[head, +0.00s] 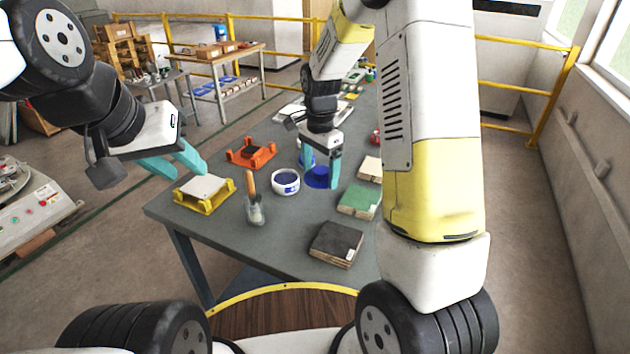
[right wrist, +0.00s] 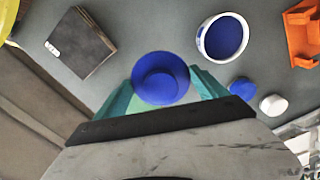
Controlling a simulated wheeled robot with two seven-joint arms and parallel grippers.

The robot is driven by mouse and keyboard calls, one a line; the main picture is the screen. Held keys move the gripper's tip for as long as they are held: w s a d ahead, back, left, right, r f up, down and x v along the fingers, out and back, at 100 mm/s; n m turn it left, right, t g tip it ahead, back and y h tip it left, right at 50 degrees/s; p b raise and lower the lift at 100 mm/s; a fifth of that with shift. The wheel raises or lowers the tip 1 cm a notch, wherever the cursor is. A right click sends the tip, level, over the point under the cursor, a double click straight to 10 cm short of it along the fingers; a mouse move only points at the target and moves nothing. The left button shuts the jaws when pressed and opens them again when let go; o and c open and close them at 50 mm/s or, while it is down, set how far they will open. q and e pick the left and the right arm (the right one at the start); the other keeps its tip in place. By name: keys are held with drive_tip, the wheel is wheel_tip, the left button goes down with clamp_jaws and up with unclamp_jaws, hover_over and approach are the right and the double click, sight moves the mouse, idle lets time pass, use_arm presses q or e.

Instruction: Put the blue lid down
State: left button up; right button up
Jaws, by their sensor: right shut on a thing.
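The blue lid (head: 317,180) is round with a raised centre. It is between the teal fingers of my right gripper (head: 321,182), which is shut on it over the grey table. The lid (right wrist: 160,75) also fills the space between the fingers in the right wrist view. I cannot tell whether its underside touches the table. A white tub with blue contents (head: 286,182) stands just left of the lid, apart from it, and also shows in the right wrist view (right wrist: 222,38). My left gripper (head: 174,165) is open and empty above the yellow stand.
On the grey table (head: 215,238) are a yellow stand with a pale tile (head: 205,188), an orange stand (head: 251,153), a wooden-handled trowel (head: 255,209), a dark block (head: 336,245) and a green block (head: 358,201). Bare table lies between the trowel and dark block.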

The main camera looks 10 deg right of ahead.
sight(320, 171)
wheel_tip(320, 171, down, 8)
drive_tip(key=shift+f, duration=0.1)
idle(0.4)
drive_tip(key=o, duration=1.3)
drive_tip(key=shift+f, duration=0.1)
drive_tip(key=shift+c, duration=0.2)
wheel_tip(320, 171, up, 12)
drive_tip(key=s+d+r+n+t+y, duration=0.1)
drive_tip(key=s+r+n, duration=0.1)
drive_tip(key=s+r, duration=0.35)
drive_tip(key=s+d+r+n+t, duration=0.1)
drive_tip(key=s+r+n+t, duration=0.1)
drive_tip(key=s+r+n, duration=0.3)
drive_tip(key=s+r+n+t+y, duration=0.1)
drive_tip(key=s+r+n+t, duration=0.2)
drive_tip(key=s, duration=0.9)
wheel_tip(320, 171, up, 2)
drive_tip(key=shift+s+d+r+n, duration=0.25)
drive_tip(key=shift+s+d+n, duration=0.15)
drive_tip(key=shift+n, duration=0.5)
